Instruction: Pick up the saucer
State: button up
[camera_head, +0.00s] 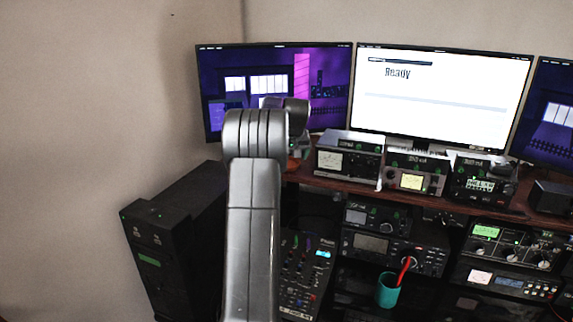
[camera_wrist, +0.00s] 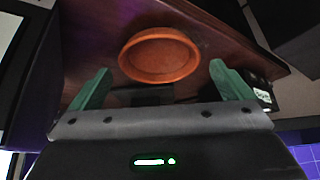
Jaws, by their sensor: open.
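The saucer (camera_wrist: 158,57) is a round orange dish with a raised rim. In the wrist view it lies on a dark reddish-brown wooden shelf (camera_wrist: 95,30). My gripper (camera_wrist: 160,82) is open, with its two green fingers spread wide apart. The saucer shows between and just beyond the fingertips, and nothing is held. Whether the fingers are level with the saucer's height cannot be told.
Monitors (camera_head: 440,95) stand behind the shelf. Several radio units (camera_head: 348,160) line the shelf to the right, with more equipment below. A teal cup (camera_head: 389,290) with a red item stands lower down. A black tower case (camera_head: 165,235) is at left, beside a bare wall.

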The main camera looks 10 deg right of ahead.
jog(key=shift+x, duration=1.25)
jog(key=shift+s, duration=0.15)
jog(key=c, duration=0.9)
jog(key=shift+c, duration=0.3)
jog(key=shift+r, duration=0.15)
